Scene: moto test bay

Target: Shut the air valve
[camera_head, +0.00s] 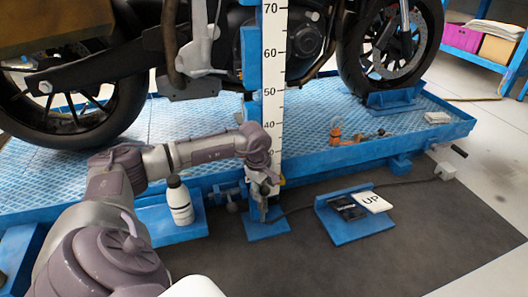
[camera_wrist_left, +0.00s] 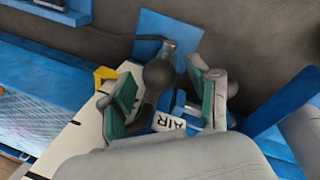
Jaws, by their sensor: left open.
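The air valve shows in the left wrist view as a round black knob (camera_wrist_left: 158,75) on a blue mount, with a white AIR label (camera_wrist_left: 170,122) close by. My left gripper (camera_wrist_left: 165,88) is open, its two green-padded fingers on either side of the knob. I cannot tell if either finger touches it. In the head view my left gripper (camera_head: 262,188) points down at the front edge of the blue lift, in front of the ruler post, and hides most of the valve. The lever's position is hard to make out. My right gripper is not in view.
A white bottle (camera_head: 180,203) stands on a blue shelf left of the gripper. A blue stand (camera_head: 352,226) with a black pad and an UP card is to the right. The ruler post (camera_head: 272,90) rises behind the gripper. A motorcycle stands on the lift platform (camera_head: 305,142).

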